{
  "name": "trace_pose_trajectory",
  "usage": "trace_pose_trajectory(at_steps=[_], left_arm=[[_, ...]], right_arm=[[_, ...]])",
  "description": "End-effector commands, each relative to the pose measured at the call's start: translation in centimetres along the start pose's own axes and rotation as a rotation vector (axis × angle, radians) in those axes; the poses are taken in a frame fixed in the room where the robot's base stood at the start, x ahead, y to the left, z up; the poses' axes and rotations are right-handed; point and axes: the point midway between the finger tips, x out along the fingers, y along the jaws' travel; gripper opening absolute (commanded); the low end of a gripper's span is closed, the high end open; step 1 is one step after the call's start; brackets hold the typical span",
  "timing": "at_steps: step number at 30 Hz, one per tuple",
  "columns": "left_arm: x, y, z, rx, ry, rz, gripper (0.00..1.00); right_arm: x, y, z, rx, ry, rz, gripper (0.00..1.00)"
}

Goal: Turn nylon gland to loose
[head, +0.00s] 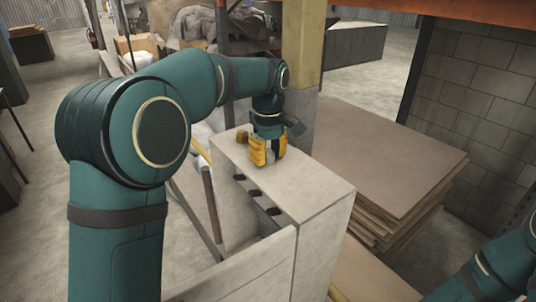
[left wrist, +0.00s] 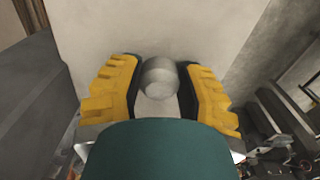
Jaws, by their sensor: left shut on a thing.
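My left gripper (head: 266,152) comes down on the top of the pale box (head: 310,196) in the head view. In the left wrist view its yellow fingers (left wrist: 158,88) stand either side of a grey, rounded cylindrical piece (left wrist: 160,80), seemingly the nylon gland, with the dark pads against its sides. In the head view this piece is hidden by the fingers. Only a link of my right arm shows, at the lower right of the head view; its gripper is out of the picture.
Several dark fittings (head: 254,193) stick out along the box's left side. A small brown knob (head: 242,138) sits on the top near the gripper. A pillar (head: 302,70) stands behind the box. Stacked boards (head: 385,160) lie to the right. The box top's front half is clear.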

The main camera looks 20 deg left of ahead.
Motion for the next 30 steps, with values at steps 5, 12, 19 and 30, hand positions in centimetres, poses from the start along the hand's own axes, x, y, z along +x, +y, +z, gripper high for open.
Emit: trace_pose_trajectory(at_steps=[5, 12, 19, 30], left_arm=[[0.22, -0.01, 0.06, -0.113, -0.002, -0.006, 0.02], [0.22, 0.03, 0.05, -0.207, -0.002, -0.006, 0.02], [0.22, 0.04, 0.05, -0.240, -0.002, -0.006, 0.02], [0.22, 0.04, 0.04, -0.243, -0.002, -0.006, 0.02]], right_arm=[[0.02, 0.01, 0.00, 0.000, 0.000, 0.000, 0.47], [0.02, 0.01, 0.01, 0.000, 0.000, 0.000, 0.47], [0.02, 0.01, 0.00, 0.000, 0.000, 0.000, 0.47], [0.02, 0.01, 0.00, 0.000, 0.000, 0.000, 0.47]])
